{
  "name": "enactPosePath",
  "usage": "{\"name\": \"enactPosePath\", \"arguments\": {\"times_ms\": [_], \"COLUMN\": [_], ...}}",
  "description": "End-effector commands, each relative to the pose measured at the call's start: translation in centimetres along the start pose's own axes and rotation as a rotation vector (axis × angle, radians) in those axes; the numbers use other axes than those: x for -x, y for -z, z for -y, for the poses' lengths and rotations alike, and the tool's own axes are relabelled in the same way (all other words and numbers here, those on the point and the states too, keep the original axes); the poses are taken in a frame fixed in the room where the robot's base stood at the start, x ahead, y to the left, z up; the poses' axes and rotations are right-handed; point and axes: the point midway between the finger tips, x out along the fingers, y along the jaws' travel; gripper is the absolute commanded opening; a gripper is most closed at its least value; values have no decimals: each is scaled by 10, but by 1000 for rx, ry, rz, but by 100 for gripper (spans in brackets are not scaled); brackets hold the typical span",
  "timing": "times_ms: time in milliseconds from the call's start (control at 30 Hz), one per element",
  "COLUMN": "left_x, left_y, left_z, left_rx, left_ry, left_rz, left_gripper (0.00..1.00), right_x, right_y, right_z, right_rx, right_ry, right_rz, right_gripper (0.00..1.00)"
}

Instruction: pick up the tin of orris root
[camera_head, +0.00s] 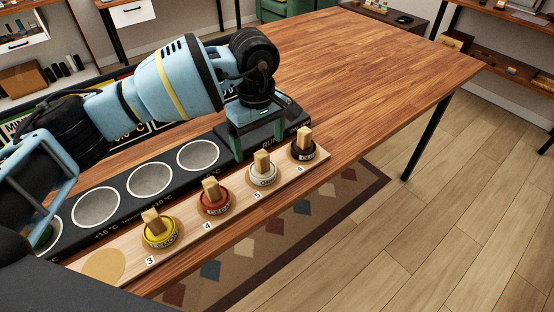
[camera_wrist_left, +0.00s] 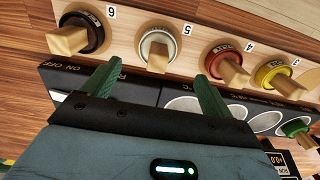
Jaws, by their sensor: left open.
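The small print on the tins is hard to read, so I cannot be sure which is orris root; the white tin at place 5 (camera_head: 263,178) may be it. It stands upright on the wooden strip, with a wooden block handle on top. In the left wrist view the white tin (camera_wrist_left: 152,42) lies just beyond and between the two green fingertips. My left gripper (camera_head: 256,138) is open and empty, above the black device behind places 5 and 6. The same gripper shows in the left wrist view (camera_wrist_left: 157,76), its fingers apart. My right gripper is not in view.
A dark brown tin (camera_head: 303,153) at place 6, a red tin (camera_head: 215,205) at 4 and a yellow tin (camera_head: 160,236) at 3 stand alongside. A green tin (camera_wrist_left: 294,127) sits in the black device (camera_head: 125,209) with empty round wells. The far table (camera_head: 370,60) is clear.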

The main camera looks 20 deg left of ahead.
Motion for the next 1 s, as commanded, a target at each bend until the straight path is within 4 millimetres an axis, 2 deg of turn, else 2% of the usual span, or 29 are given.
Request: {"name": "enactPosePath", "arguments": {"times_ms": [367, 600, 833, 1000], "left_x": [-6, -27, -35, -57], "left_y": [0, -1, -1, -2], "left_z": [1, 1, 1, 0], "left_rx": [8, 8, 8, 7], "left_ry": [2, 3, 2, 2], "left_rz": [0, 0, 0, 0], "left_gripper": [86, 86, 86, 86], "right_x": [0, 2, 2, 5], "right_y": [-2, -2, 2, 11], "right_z": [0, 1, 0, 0], "right_rx": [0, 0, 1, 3], "right_ry": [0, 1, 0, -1], "right_rz": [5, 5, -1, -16], "right_gripper": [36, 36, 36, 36]}}
